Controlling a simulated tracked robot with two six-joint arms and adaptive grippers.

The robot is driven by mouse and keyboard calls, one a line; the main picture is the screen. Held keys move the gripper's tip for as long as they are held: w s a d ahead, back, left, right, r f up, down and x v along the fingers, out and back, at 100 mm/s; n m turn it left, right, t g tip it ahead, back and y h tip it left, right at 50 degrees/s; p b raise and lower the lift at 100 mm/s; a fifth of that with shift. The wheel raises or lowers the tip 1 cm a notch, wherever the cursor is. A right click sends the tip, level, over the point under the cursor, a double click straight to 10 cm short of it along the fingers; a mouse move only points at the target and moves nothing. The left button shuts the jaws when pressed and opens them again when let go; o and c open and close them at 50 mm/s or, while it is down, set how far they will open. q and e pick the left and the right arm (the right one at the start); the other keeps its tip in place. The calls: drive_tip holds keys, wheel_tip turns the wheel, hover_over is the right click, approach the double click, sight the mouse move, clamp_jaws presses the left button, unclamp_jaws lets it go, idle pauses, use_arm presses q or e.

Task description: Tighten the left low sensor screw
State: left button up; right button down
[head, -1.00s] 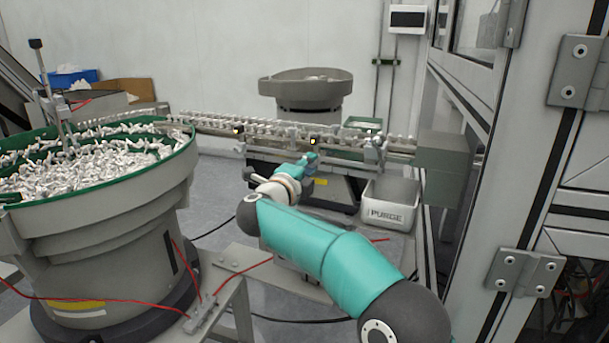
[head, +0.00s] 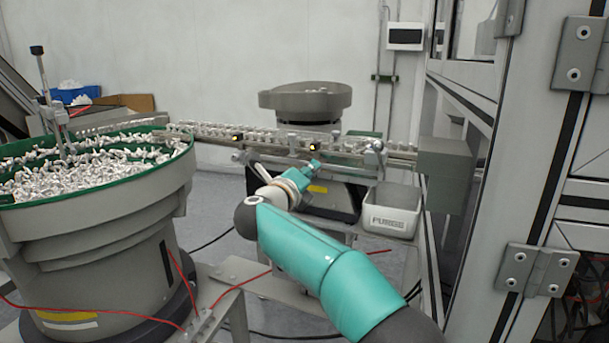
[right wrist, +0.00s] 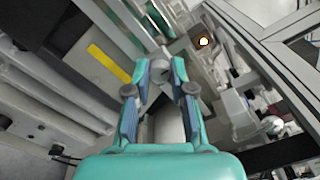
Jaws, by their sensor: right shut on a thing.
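My right gripper (head: 313,166) reaches to the front side of the feed rail (head: 215,129), below the right one of two lit sensors (head: 313,147). The right wrist view shows its two fingers (right wrist: 160,78) closed on a small grey round knob, a screw head (right wrist: 160,69). The fingers hide most of it, and in the head view it is too small to make out. The other lit sensor (head: 237,137) sits further left on the rail, away from the gripper. My left gripper is not in view.
A large bowl feeder (head: 95,225) full of white parts stands at the left. A white PURGE bin (head: 392,211) hangs below the rail, right of my gripper. A grey box (head: 446,160) and a metal-framed enclosure (head: 545,160) close off the right side. Red cables run low in front.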

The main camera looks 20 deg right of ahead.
drive_tip(key=shift+f, duration=0.35)
drive_tip(key=c, duration=1)
unclamp_jaws()
drive_tip(key=shift+w, duration=0.1)
drive_tip(key=shift+c, duration=0.2)
drive_tip(key=shift+o, duration=0.2)
drive_tip(key=shift+r, duration=0.1)
drive_tip(key=shift+r, duration=0.1)
drive_tip(key=v, duration=1.2)
